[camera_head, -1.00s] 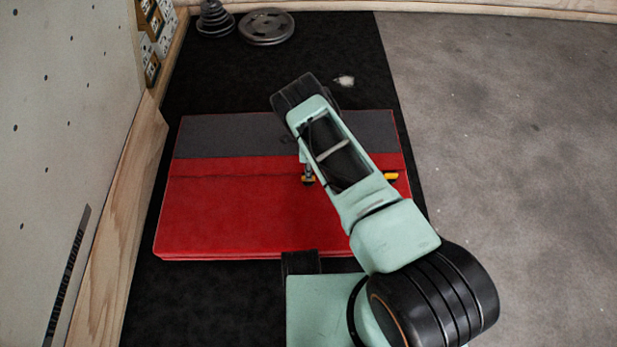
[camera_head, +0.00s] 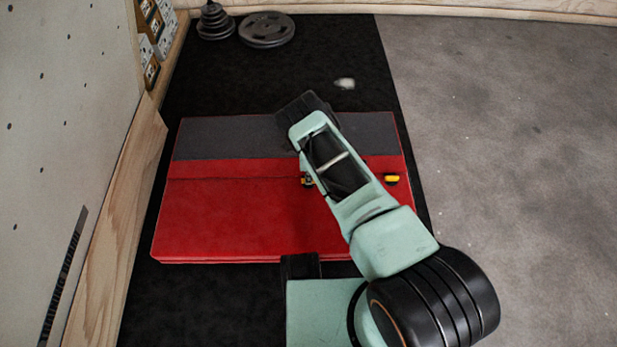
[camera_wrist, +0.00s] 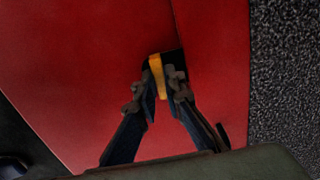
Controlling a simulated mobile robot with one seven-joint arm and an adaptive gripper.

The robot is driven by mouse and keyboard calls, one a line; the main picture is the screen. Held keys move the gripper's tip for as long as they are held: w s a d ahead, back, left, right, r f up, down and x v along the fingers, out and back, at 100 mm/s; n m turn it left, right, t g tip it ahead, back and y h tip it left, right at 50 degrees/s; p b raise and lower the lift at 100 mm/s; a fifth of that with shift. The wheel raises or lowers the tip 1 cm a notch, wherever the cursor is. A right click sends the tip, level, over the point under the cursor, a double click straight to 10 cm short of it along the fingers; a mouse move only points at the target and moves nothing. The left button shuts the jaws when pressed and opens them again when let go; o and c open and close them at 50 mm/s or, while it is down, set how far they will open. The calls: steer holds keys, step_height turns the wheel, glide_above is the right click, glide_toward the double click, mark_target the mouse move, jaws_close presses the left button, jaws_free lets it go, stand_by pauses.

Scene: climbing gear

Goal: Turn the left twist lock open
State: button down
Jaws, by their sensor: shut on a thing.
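The left twist lock (camera_head: 307,181) is a small yellow and black piece on the red crash pad (camera_head: 215,215), mostly hidden by my arm in the head view. In the wrist view its yellow part (camera_wrist: 156,75) lies between the fingertips of my gripper (camera_wrist: 160,90). My gripper is shut on it, with one dark finger on each side. How far the lock is turned cannot be told. The right twist lock (camera_head: 391,179) shows yellow on the pad, right of my arm and apart from my gripper.
The pad has a grey band (camera_head: 230,138) along its far part and lies on a black mat (camera_head: 200,305). Weight plates (camera_head: 266,30) lie at the back. A climbing wall (camera_head: 60,130) stands at the left. Open grey floor (camera_head: 510,150) lies to the right.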

steer(key=shift+n, duration=0.3)
steer(key=n, duration=1.3)
steer(key=shift+n, duration=2.2)
steer(key=c, duration=2)
jaws_free()
